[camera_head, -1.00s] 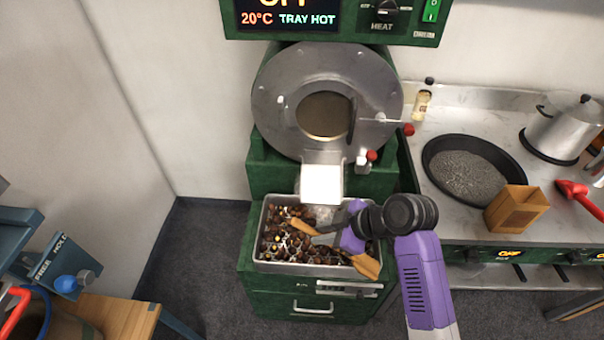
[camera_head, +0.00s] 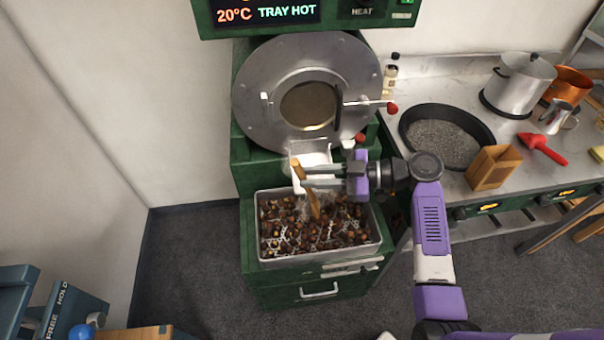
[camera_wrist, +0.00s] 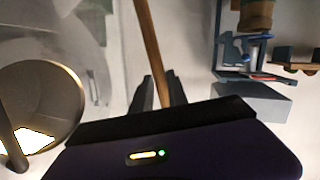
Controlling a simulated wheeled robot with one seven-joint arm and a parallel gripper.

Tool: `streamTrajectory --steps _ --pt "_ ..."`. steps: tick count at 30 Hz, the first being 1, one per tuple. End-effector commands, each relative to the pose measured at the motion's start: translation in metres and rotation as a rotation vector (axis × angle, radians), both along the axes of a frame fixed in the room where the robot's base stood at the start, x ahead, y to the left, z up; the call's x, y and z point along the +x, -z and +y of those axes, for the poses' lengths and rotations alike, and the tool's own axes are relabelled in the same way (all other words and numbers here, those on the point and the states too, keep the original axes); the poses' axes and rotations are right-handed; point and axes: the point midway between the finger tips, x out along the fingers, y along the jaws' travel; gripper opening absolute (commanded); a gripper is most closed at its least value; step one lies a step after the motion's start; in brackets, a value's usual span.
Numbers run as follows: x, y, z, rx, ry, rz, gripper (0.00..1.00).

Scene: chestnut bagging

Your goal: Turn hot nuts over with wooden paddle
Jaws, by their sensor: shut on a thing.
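A metal tray (camera_head: 262,247) full of brown chestnuts (camera_head: 290,232) sits on the green cabinet below the roaster's chute. My gripper (camera_head: 306,176) is above the tray's back edge, near the chute, in the head view. It is shut on the handle of the wooden paddle (camera_head: 300,174). The paddle hangs steeply, its wider end (camera_head: 315,208) low over the nuts; I cannot tell whether it touches them. In the wrist view the handle (camera_wrist: 147,45) runs up from between the two fingers (camera_wrist: 160,92). Faint steam shows over the nuts.
The roaster's round front (camera_head: 250,95) and white chute (camera_head: 318,156) stand just behind my gripper; a display reads "TRAY HOT". At right, the counter holds a black pan (camera_head: 408,138), a wooden box (camera_head: 494,167), a red scoop (camera_head: 543,148) and a steel pot (camera_head: 520,82).

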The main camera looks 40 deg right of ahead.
Motion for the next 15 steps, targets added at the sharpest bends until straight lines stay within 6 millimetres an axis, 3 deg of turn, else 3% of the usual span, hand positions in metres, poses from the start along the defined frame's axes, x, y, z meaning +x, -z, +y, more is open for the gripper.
streamTrajectory --steps 15 --pt "0.000 0.054 0.000 0.000 0.000 0.003 0.00"
